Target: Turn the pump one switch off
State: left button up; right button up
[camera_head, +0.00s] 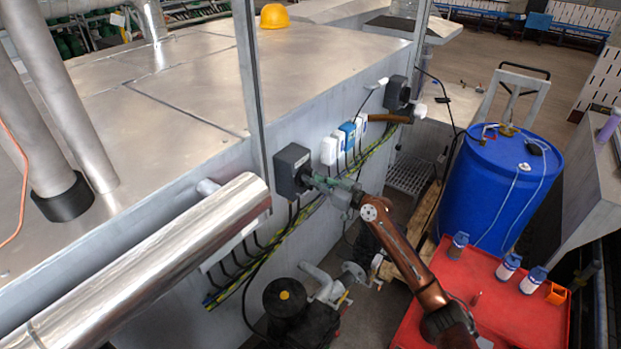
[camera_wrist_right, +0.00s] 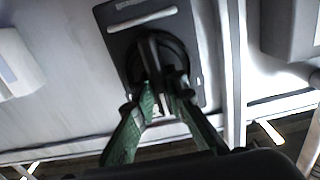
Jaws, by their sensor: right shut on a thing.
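A dark grey switch box (camera_head: 291,170) is mounted on the side wall of the large metal housing, and my right gripper (camera_head: 311,180) reaches it from the lower right. In the right wrist view, the box's face plate (camera_wrist_right: 190,38) has a round black rotary knob (camera_wrist_right: 160,48). The green fingers of my right gripper (camera_wrist_right: 162,88) are shut on the knob, one on each side. The knob's exact angle is hard to read, and any label is not legible. My left gripper is not in view.
A second dark box (camera_head: 397,92) is further along the wall, with white and blue sockets (camera_head: 347,132) between. Cables run below. A blue barrel (camera_head: 500,195) and a red table (camera_head: 455,300) stand at right. A shiny pipe (camera_head: 150,255) crosses the lower left.

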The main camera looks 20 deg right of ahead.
jog(key=shift+m, duration=0.4)
grip_shut()
jog(key=m+b, duration=0.1)
jog(key=m, duration=0.2)
jog(key=shift+w+d, duration=0.1)
jog(key=shift+d, duration=0.05)
jog(key=shift+m, duration=0.9)
jog(key=m, duration=0.2)
jog(key=shift+w+d+m+p, duration=0.1)
jog(key=shift+d+m+p, duration=0.05)
jog(key=shift+m+p, duration=0.2)
jog(key=m+p, duration=0.1)
jog(key=m, duration=0.3)
jog(key=shift+w+f+m+p, duration=0.1)
jog(key=shift+f+m+p, duration=0.05)
jog(key=shift+m+p, duration=0.2)
jog(key=m+p, duration=0.1)
jog(key=m, duration=0.1)
jog(key=m+p, duration=0.1)
jog(key=m, duration=0.1)
jog(key=shift+d+f+m, duration=0.1)
jog(key=shift+f+m, duration=0.1)
jog(key=shift+m, duration=0.2)
jog(key=shift+f, duration=0.1)
jog(key=o, duration=0.8)
grip_release()
